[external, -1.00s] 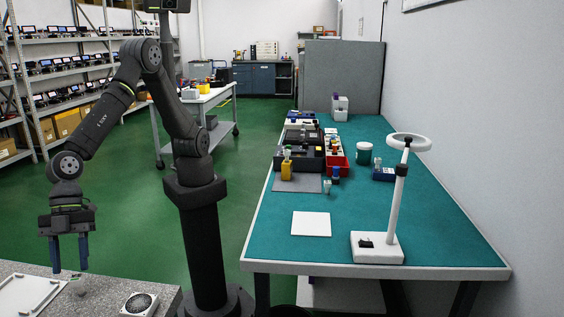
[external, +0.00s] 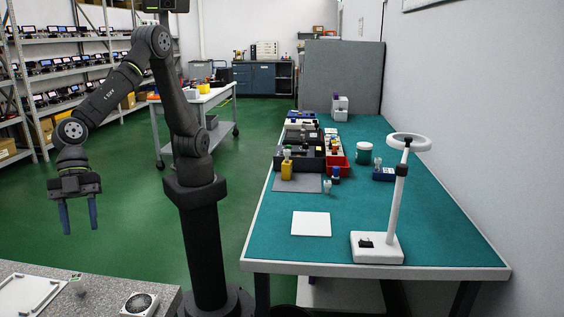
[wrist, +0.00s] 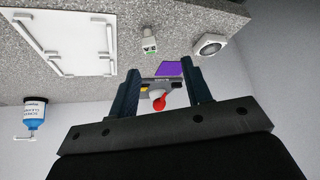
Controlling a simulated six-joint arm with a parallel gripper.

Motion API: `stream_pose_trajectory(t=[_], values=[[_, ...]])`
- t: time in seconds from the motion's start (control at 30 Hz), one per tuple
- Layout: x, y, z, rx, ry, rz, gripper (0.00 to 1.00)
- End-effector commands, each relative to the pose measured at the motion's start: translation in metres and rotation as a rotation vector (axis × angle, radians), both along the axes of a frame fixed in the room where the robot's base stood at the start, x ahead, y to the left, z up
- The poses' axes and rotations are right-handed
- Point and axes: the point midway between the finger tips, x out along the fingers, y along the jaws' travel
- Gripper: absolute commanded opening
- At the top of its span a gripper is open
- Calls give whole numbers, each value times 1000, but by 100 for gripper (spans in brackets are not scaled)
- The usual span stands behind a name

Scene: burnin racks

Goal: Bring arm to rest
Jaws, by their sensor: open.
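My gripper (external: 79,215) hangs at the left in the external view, its two blue-grey fingers pointing down and apart. It is open, and nothing shows between the fingers there. It is above and behind the grey speckled bench (external: 98,277), clear of its top. In the wrist view my gripper (wrist: 162,70) also shows with its fingers spread. Beyond them, a purple item (wrist: 169,68) and a red-tipped item (wrist: 159,104) show in the gap; whether they are near the fingers I cannot tell.
The bench holds a white tray (external: 27,295), a small pale object (external: 77,284) and a round-faced unit (external: 139,303). The teal table (external: 375,215) with a ring lamp (external: 398,190) stands at the right, apart from my arm.

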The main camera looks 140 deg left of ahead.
Motion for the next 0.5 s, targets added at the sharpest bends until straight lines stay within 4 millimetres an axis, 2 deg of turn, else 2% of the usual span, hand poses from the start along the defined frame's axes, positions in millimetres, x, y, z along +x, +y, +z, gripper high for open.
stream_pose_trajectory(t=[0.2,0.5], values=[[25,39,1,-1,0,77,45],[52,93,1,1,-1,178,45]])
